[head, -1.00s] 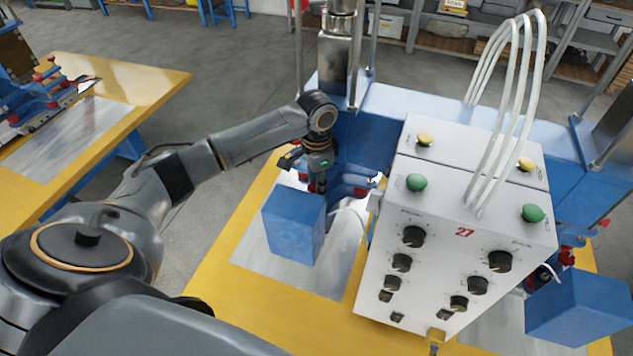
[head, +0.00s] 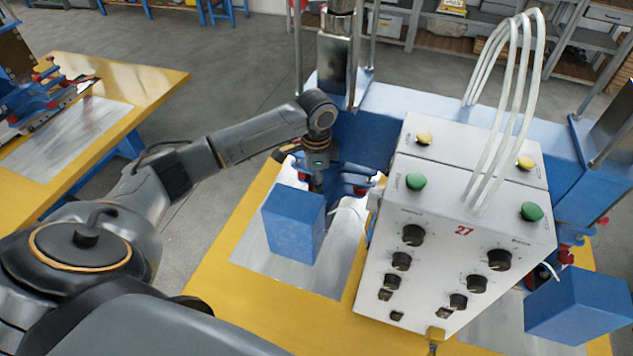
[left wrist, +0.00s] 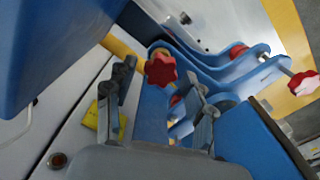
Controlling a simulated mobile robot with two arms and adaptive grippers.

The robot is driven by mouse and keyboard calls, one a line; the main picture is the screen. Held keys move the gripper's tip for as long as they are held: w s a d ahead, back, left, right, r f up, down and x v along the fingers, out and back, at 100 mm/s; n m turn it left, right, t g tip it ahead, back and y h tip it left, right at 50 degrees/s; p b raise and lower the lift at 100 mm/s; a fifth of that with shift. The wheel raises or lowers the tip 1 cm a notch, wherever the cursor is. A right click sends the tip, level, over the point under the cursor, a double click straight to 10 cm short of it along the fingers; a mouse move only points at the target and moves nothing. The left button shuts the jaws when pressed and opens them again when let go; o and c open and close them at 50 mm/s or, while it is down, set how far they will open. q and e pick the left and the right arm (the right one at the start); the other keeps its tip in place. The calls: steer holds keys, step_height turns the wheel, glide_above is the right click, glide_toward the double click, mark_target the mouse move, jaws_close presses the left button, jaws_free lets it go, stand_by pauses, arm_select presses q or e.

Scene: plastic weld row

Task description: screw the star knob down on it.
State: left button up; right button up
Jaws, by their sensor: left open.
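A red star knob (left wrist: 161,68) is in the left wrist view, on a blue bracket (left wrist: 225,68) of the fixture. It appears between and just beyond the two fingertips of my open left gripper (left wrist: 160,82), which looks empty; I cannot tell whether a finger touches it. A second red star knob (left wrist: 303,83) sits farther right on the bracket's side. In the head view my left gripper (head: 318,182) is down beside the blue fixture, partly hidden behind a blue block (head: 293,225). My right gripper is not in view.
A grey control box (head: 455,240) with dark dials and green and yellow buttons stands close on the right. White hoses (head: 510,100) rise from it. A press column (head: 338,60) stands behind my gripper. Another yellow table (head: 130,85) is at the left across open floor.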

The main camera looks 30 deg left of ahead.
arm_select(q)
steer(key=n, duration=0.6)
steer(key=shift+f, duration=0.1)
steer(key=n, duration=0.4)
steer(key=shift+a+n, duration=0.15)
steer(key=shift+n, duration=0.25)
steer(key=n, duration=0.6)
steer(key=shift+a, duration=0.1)
steer(key=n, duration=0.5)
steer(key=shift+a+n, duration=0.1)
steer(key=shift+n, duration=0.3)
